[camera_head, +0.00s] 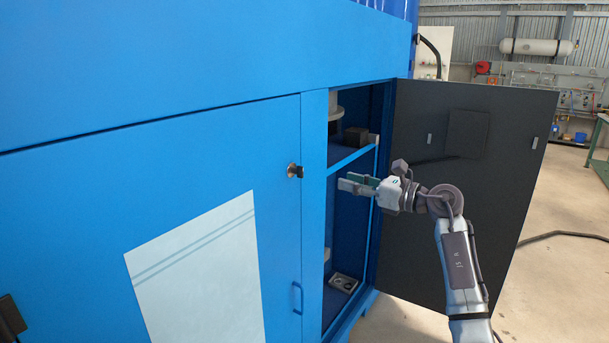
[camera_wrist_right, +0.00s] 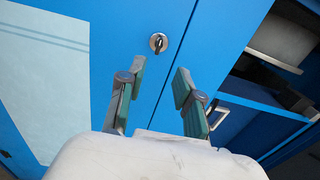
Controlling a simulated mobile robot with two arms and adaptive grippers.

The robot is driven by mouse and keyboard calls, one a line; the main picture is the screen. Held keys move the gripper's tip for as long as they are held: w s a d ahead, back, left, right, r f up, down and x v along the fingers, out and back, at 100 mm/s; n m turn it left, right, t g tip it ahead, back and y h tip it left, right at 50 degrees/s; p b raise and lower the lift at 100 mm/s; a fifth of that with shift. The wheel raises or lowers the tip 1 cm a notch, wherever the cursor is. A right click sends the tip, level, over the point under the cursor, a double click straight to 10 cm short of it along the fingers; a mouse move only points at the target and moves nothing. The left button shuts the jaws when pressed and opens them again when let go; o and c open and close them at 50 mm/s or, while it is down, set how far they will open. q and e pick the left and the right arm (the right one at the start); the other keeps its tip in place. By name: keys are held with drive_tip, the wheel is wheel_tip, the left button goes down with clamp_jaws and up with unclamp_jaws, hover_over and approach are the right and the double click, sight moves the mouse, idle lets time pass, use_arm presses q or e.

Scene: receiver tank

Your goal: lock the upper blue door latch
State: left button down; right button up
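The upper door latch (camera_head: 295,171) is a small dark knob on a round metal plate near the right edge of the shut blue door (camera_head: 285,235). In the right wrist view the latch (camera_wrist_right: 158,43) shows as a dark key-shaped knob, beyond the fingertips. My right gripper (camera_head: 343,182) is to the right of the latch in the head view, in front of the open cabinet bay. In the wrist view its two green-padded fingers (camera_wrist_right: 160,78) are spread apart with nothing between them. It does not touch the latch. My left gripper is not in view.
A dark door (camera_head: 460,190) stands wide open to the right of the bay, behind my right arm. The bay has a blue crossbar (camera_head: 350,160) and holds several parts. A blue handle (camera_head: 297,297) sits low on the shut door. The floor at right is mostly clear.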

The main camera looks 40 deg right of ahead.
drive_tip(key=p+x, duration=0.4)
drive_tip(key=x, duration=1)
drive_tip(key=shift+p, duration=0.35)
drive_tip(key=shift+s+f, duration=0.1)
drive_tip(key=shift+f, duration=0.05)
drive_tip(key=shift+c, duration=0.3)
clamp_jaws()
